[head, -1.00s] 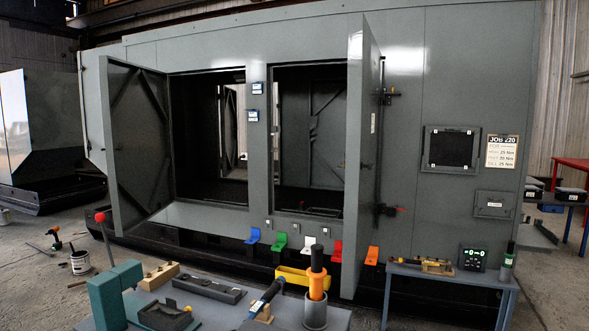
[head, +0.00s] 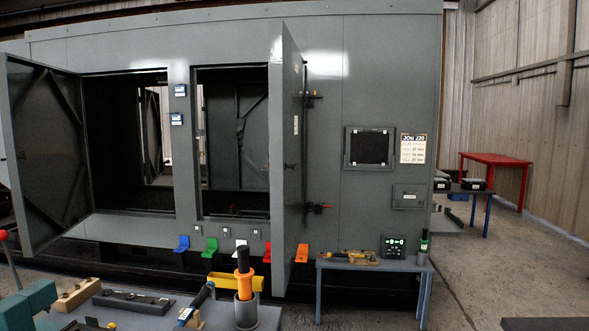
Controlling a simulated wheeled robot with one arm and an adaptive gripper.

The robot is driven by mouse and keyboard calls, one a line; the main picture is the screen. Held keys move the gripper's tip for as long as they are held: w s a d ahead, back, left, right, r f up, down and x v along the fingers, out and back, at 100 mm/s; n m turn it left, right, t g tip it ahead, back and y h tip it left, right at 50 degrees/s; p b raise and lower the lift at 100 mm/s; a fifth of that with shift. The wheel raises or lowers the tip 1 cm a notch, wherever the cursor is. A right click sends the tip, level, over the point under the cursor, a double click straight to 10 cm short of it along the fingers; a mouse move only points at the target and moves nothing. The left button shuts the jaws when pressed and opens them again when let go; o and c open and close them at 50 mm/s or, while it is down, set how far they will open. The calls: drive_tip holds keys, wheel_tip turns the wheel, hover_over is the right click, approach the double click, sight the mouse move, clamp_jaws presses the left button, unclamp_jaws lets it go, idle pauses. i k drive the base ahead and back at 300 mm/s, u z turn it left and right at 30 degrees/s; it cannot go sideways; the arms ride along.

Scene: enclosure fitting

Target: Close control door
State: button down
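A large grey enclosure (head: 373,87) fills the middle of the head view. It has two open doorways with dark interiors. The left door (head: 42,150) stands swung open at the far left, its braced inner face showing. The right door (head: 287,160) stands open, seen nearly edge-on, hinged at the right side of its doorway. No label tells me which of them is the control door. A small framed dark panel (head: 369,148) and a smaller labelled cover (head: 408,196) are on the right part of the wall. My gripper is not in view.
A workbench (head: 150,313) with tools and an orange-handled tool (head: 244,274) stands in the foreground. A small grey table (head: 340,262) with a green-lit device (head: 395,246) stands before the wall. A red table (head: 509,160) is at the back right.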

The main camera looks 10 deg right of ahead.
sight(287, 101)
drive_tip(key=z, duration=0.25)
drive_tip(key=i, duration=1.25)
drive_tip(key=u, duration=0.25)
